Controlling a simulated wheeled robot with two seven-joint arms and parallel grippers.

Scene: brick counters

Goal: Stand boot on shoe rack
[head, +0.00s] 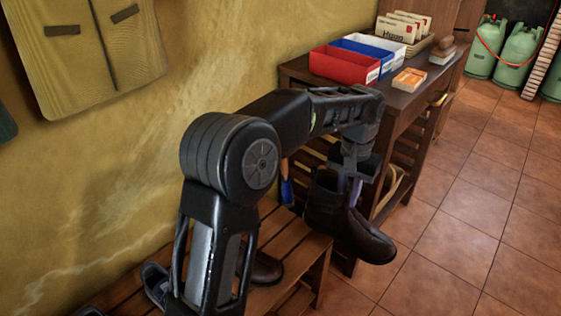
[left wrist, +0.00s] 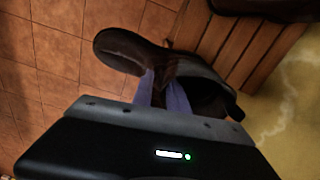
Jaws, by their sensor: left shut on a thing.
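A dark brown ankle boot (head: 346,219) hangs upright from my left gripper (head: 354,182), which is shut on its upper part. The boot is beyond the right end of the wooden slatted shoe rack (head: 291,243), with its toe pointing to the lower right. In the left wrist view the boot (left wrist: 140,55) shows between the fingers (left wrist: 165,90), with the rack slats (left wrist: 232,50) beside it. Another brown boot (head: 266,269) is on the rack, partly hidden behind my arm. My right gripper is out of view.
A dark wooden side table (head: 400,100) with red, blue and white boxes stands close behind the held boot. A grey shoe (head: 155,283) is on the rack's left part. The yellow wall is behind; tiled floor (head: 470,230) is open at right.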

